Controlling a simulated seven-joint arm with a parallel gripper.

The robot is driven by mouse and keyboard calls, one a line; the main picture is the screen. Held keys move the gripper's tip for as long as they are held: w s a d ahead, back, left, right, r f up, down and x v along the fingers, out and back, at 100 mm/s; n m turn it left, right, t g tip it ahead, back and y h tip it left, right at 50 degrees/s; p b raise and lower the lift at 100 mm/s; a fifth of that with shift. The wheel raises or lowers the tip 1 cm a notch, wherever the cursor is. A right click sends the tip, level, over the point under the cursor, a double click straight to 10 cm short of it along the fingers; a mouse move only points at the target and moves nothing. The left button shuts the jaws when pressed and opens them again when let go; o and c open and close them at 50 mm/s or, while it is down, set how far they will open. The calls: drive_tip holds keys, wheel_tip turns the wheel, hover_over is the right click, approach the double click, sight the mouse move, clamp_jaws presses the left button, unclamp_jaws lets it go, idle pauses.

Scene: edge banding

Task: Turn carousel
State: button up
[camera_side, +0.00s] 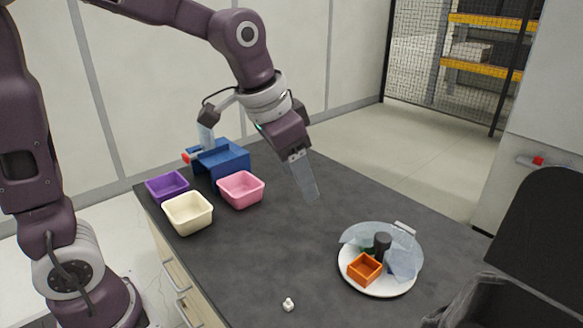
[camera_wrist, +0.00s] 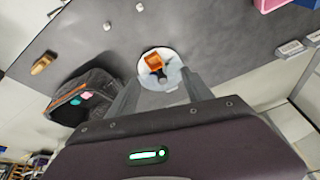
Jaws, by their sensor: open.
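The carousel (camera_side: 374,288) is a round white turntable on the dark table at the right of the side view, with a dark central knob (camera_side: 382,243) and clear upright panels. An orange square bin (camera_side: 364,269) sits on its front part. In the wrist view the carousel (camera_wrist: 146,75) shows between my fingers, with the orange bin (camera_wrist: 153,60) on it. My gripper (camera_side: 312,192) is open and empty in the air, to the upper left of the carousel and apart from it. It also shows in the wrist view (camera_wrist: 158,95).
Purple (camera_side: 167,186), cream (camera_side: 187,213) and pink (camera_side: 240,189) bins stand at the table's left, by a blue fixture (camera_side: 222,160). A small white piece (camera_side: 288,304) lies near the front. The middle of the table is clear.

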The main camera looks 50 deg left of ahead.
drive_tip(key=shift+s+a+r+m, duration=0.2)
drive_tip(key=shift+s+r+m, duration=0.2)
drive_tip(key=shift+r, duration=0.1)
drive_tip(key=shift+c, duration=0.2)
drive_tip(key=c, duration=0.7)
drive_tip(key=shift+n+g, duration=0.4)
drive_tip(key=shift+n, duration=0.2)
drive_tip(key=w+d+f, duration=0.2)
drive_tip(key=w+f, duration=0.1)
drive_tip(key=shift+w+d, duration=0.2)
drive_tip(key=shift+w, duration=0.1)
clamp_jaws()
drive_tip(key=n+t+y, duration=0.1)
drive_tip(key=n+y, duration=0.3)
drive_tip(key=y, duration=0.2)
approach(374, 279)
drive_tip(key=x, duration=0.4)
drive_tip(key=shift+w+a+f, duration=0.1)
drive_tip(key=shift+w+f, duration=0.05)
drive_tip(key=shift+f, duration=0.25)
